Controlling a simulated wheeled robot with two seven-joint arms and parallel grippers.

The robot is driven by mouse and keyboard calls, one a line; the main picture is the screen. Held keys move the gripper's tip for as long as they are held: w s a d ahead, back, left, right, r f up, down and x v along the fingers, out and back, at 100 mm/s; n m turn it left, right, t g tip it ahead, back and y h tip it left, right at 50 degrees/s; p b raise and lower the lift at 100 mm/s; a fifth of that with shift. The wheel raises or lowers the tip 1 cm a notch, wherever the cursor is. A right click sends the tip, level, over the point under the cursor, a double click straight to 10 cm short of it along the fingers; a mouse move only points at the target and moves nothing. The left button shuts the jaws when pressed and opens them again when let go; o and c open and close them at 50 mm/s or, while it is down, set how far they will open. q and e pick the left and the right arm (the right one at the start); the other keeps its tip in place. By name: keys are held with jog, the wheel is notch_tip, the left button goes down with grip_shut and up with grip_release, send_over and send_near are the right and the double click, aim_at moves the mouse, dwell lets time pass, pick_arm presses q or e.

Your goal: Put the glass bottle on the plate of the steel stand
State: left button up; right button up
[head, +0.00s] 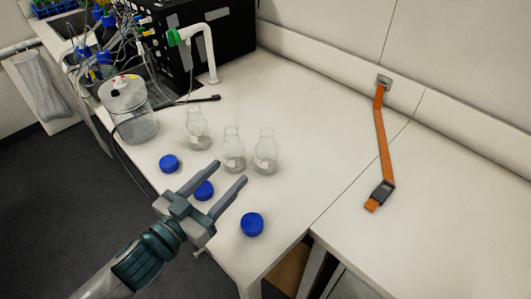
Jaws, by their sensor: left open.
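Three clear glass bottles stand upright and uncapped on the white bench: one at the back left (198,132), a middle one (233,152) and a right one (266,152). I cannot tell which one the task means. My left gripper (229,173) is open and empty. Its two fingers point up and right in the picture, with the tips just in front of the middle bottle. I cannot make out a steel stand or its plate in this view. My right gripper is not in view.
Blue caps lie on the bench at the left (169,163), under the gripper (204,190) and near the front (252,225). A glass vessel (135,122) and a black machine (215,45) stand at the back left. An orange strap (382,135) lies right; bench around it is clear.

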aim_at(263, 138)
pick_arm(q)
jog(key=p+x, duration=0.4)
jog(key=x, duration=0.7)
jog(key=shift+w+d, duration=0.4)
jog(key=shift+w, duration=0.1)
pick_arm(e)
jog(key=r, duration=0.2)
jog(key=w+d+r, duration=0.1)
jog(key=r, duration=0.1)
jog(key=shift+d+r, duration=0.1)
